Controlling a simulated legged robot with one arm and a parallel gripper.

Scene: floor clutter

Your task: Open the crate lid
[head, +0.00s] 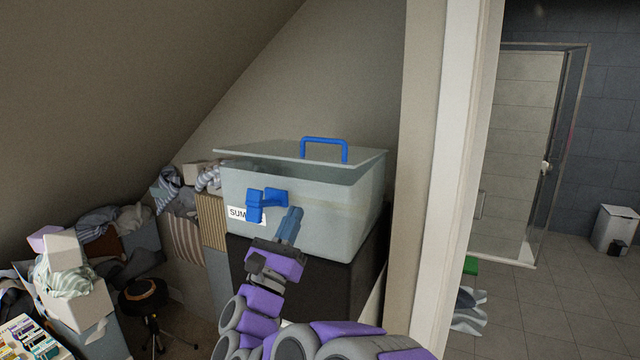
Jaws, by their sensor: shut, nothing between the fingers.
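The crate (340,220) is a pale, see-through box standing on a dark base. Its flat lid (265,150) lies over the top, with a blue handle (323,142) standing up from it. I cannot tell whether the lid sits fully on the rim. A bright blue latch-like piece (268,198) is on the crate's front and partly covers a white label reading "SUM". My gripper (293,213) is shut and empty, pointing up in front of the crate. It is just below and right of the blue piece; whether they touch is unclear.
The dark base (345,265) supports the crate. A door frame (450,150) stands close on the right, with a bathroom beyond. Boxes of clothes (75,285) and a dark stool (143,295) crowd the left. A sloped ceiling hangs above left.

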